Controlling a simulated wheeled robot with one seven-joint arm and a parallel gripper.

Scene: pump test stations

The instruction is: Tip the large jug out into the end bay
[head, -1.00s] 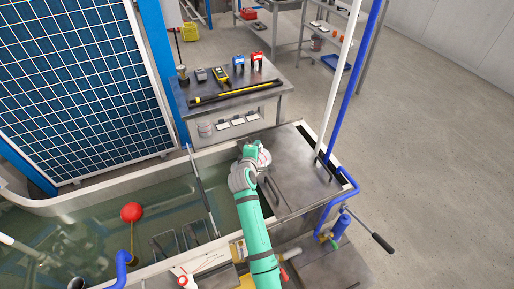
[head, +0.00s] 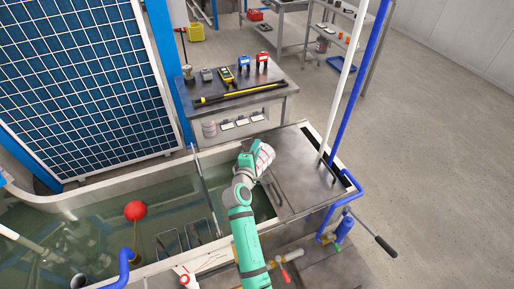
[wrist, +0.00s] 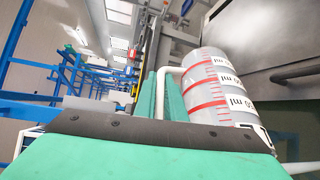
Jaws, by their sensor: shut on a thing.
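My gripper (head: 249,163) is shut on the large jug (head: 264,157), over the tank's right end beside a steel cover. In the wrist view the jug (wrist: 220,95) is pale, with red graduation lines and "ml" labels. Its white handle (wrist: 172,78) is beside my green fingers (wrist: 153,98). The jug looks tilted well over; its mouth and contents cannot be made out. The end bay (head: 262,208) shows as a strip of water between a slanting grey divider (head: 205,185) and the cover; my arm hides part of it.
The steel cover (head: 305,165) carries a white pipe and a blue pipe (head: 352,110) rising at right. A red float (head: 135,211) is in the tank at left. A bench (head: 240,105) with meters and a yellow-black bar stands behind. Open floor lies right.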

